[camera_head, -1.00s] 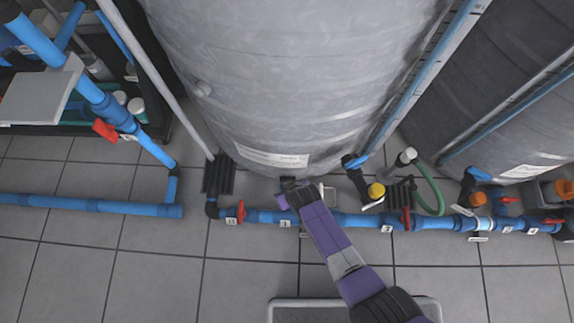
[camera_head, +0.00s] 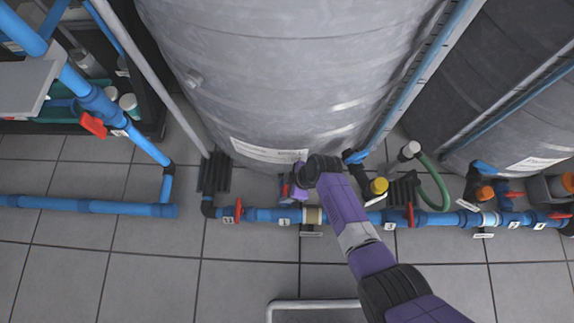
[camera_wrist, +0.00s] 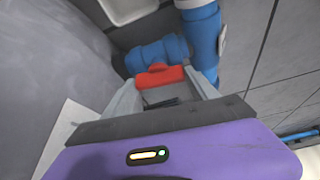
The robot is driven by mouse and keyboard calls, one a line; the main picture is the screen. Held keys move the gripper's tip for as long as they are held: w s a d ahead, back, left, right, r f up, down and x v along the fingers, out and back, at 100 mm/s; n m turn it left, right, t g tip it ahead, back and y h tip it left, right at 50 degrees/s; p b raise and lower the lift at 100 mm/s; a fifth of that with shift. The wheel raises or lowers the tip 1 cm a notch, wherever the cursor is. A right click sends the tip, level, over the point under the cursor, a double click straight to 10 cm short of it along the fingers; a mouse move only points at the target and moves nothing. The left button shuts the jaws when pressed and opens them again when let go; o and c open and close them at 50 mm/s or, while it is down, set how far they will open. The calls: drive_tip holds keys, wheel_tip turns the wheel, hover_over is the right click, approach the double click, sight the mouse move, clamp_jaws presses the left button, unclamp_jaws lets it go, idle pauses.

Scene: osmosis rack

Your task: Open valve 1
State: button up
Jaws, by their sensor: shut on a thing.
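The valve at the tank's foot has a red handle (camera_head: 285,189) on the blue floor pipe, behind a small white tag (camera_head: 284,222) that seems to read 1. My purple gripper (camera_head: 294,188) reaches down to this handle from the right, with its wrist tilted. In the wrist view the red handle (camera_wrist: 160,76) lies across between the grey fingers of my gripper (camera_wrist: 165,84), which are shut on it. The blue valve body (camera_wrist: 155,55) shows just beyond. The fingertips are partly hidden in the head view.
The large grey tank (camera_head: 265,80) stands right behind the valve. Other red handles sit on the pipe at left (camera_head: 238,210) and right (camera_head: 411,215). A green hose (camera_head: 438,190) and yellow cap (camera_head: 379,186) are to the right.

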drive_tip(key=shift+w+n+g+b, duration=0.1)
drive_tip(key=shift+n+g+b, duration=0.2)
drive_tip(key=shift+n, duration=0.4)
drive_tip(key=o, duration=1.4)
drive_tip(key=shift+c, duration=0.2)
drive_tip(key=shift+r, duration=0.1)
